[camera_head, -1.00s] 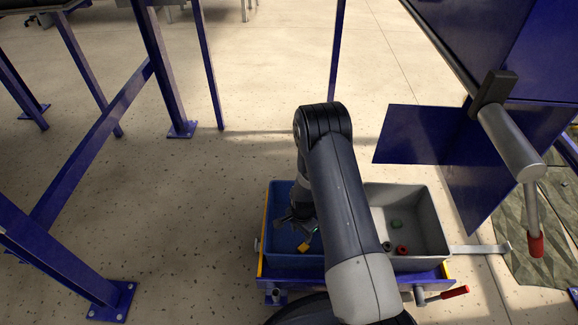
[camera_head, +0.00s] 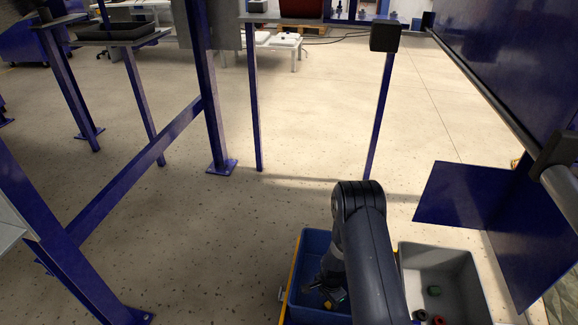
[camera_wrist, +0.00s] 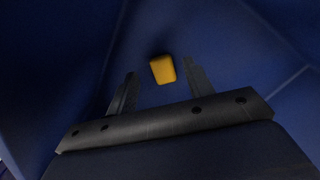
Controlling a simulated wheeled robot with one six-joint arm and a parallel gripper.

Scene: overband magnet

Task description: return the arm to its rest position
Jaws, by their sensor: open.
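My arm (camera_head: 368,235) reaches down in front of me in the head view, with its elbow between a blue bin (camera_head: 312,250) and a grey bin (camera_head: 471,262). My gripper (camera_head: 325,284) is low inside or just over the blue bin, partly hidden by the arm. In the wrist view my gripper (camera_wrist: 155,92) has its two fingers apart. A yellow block (camera_wrist: 162,69) lies just beyond and between the fingertips, on the blue bin floor. I cannot tell how far below the tips it is. It also shows small in the head view (camera_head: 328,304).
A blue panel (camera_head: 460,195) stands close on the right. Blue frame posts (camera_head: 207,90) stand on the left. Open floor (camera_head: 300,205) lies beyond the bins.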

